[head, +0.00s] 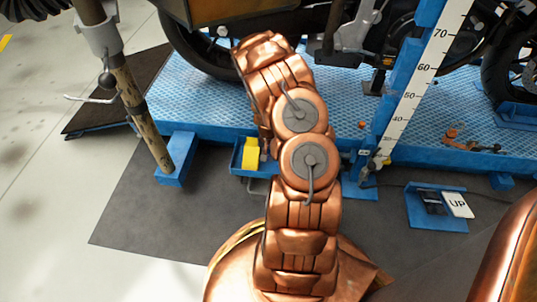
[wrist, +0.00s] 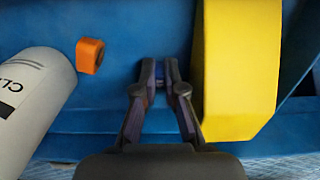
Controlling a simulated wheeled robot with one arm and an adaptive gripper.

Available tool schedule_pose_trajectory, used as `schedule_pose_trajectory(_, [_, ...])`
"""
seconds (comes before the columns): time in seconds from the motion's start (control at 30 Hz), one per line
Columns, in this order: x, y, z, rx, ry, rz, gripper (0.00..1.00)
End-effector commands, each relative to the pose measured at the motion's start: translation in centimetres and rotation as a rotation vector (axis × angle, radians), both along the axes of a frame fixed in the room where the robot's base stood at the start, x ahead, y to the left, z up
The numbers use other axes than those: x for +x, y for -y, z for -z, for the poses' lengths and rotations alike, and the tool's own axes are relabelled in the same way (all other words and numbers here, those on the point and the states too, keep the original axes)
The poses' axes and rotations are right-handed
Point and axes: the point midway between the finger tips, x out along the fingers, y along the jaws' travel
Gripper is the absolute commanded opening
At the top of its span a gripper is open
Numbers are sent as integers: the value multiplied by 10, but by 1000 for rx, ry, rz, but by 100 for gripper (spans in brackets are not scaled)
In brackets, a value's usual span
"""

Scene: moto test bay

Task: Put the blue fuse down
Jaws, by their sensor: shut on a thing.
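My gripper (wrist: 160,82) shows in the wrist view, its two dark fingers closed in at the tips. A small blue piece, the blue fuse (wrist: 160,72), shows between the fingertips and is mostly hidden by them. The fingertips are over a blue tray (wrist: 125,30), just left of a yellow block (wrist: 235,70). I cannot tell whether the fuse touches the tray. In the head view my arm hides the gripper and the fuse; the blue tray (head: 236,163) and yellow block (head: 250,152) show just left of the arm.
An orange piece (wrist: 89,55) and a white labelled bottle (wrist: 30,95) are left of the fingers. In the head view, a blue treadplate platform (head: 220,115) carries a motorcycle. A scaled blue post (head: 410,85) stands right of my arm; a blue holder (head: 425,215) holds an "UP" card.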

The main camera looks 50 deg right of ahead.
Motion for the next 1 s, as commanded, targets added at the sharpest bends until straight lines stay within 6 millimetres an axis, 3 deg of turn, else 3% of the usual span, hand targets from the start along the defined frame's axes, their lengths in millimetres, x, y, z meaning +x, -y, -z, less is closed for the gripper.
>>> schedule_pose_trajectory(0.2, [0,0,3,-1,1,1,0])
schedule_pose_trajectory(0.23, [0,0,3,-1,1,1,10])
schedule_pose_trajectory(0.33, [0,0,3,-1,1,1,20])
schedule_pose_trajectory(0.73, [0,1,0,-2,2,1,20])
schedule_pose_trajectory(0.87, [1,2,-10,-6,4,3,20])
schedule_pose_trajectory(1.0, [2,1,-42,-5,5,0,20])
